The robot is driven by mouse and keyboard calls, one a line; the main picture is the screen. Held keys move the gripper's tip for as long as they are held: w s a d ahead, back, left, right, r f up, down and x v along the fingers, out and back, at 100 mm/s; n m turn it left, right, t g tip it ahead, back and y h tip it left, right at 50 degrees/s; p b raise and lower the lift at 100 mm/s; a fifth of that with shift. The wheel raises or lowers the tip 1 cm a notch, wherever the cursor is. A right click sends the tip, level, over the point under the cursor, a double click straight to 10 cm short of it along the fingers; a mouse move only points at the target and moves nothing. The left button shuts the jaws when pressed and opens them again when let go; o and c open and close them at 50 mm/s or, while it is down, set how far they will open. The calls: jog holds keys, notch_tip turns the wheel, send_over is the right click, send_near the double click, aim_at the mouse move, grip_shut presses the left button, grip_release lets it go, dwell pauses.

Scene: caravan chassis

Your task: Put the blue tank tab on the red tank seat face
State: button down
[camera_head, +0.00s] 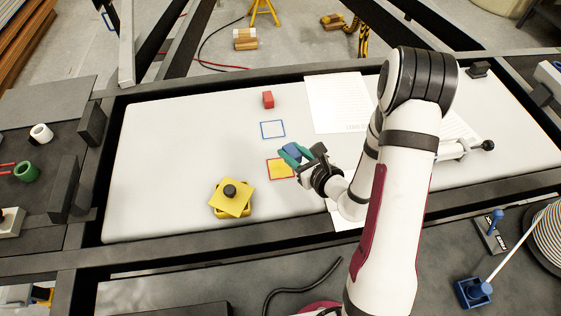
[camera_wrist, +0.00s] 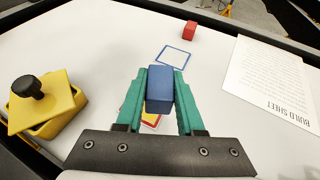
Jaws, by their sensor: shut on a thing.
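The blue block (camera_head: 292,149), seen also in the wrist view (camera_wrist: 159,95), is between the green fingers of my gripper (camera_head: 294,154), which is shut on it. In the wrist view the blue block and fingers hide most of that square and the yellow piece (camera_wrist: 151,119). I cannot tell how high the block is above them. A blue-outlined square (camera_head: 272,129) farther back is empty. A red block (camera_head: 268,99) lies beyond it.
A yellow box (camera_head: 217,211) with a tilted yellow lid (camera_head: 236,204) and black knob stands at left. A build sheet (camera_head: 337,100) lies at the back right. Dark frame rails edge the white panel (camera_head: 160,150); its left part is clear.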

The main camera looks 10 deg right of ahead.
aim_at(280, 168)
jog(key=a+f, duration=0.1)
jog(key=w+a+f, duration=0.1)
jog(key=shift+w+a, duration=0.15)
jog(key=shift+a, duration=0.15)
notch_tip(280, 168, down, 3)
jog(key=shift+w+a+f, duration=0.1)
jog(key=shift+f, duration=0.35)
jog(key=shift+f, duration=0.15)
jog(key=c, duration=0.5)
grip_release()
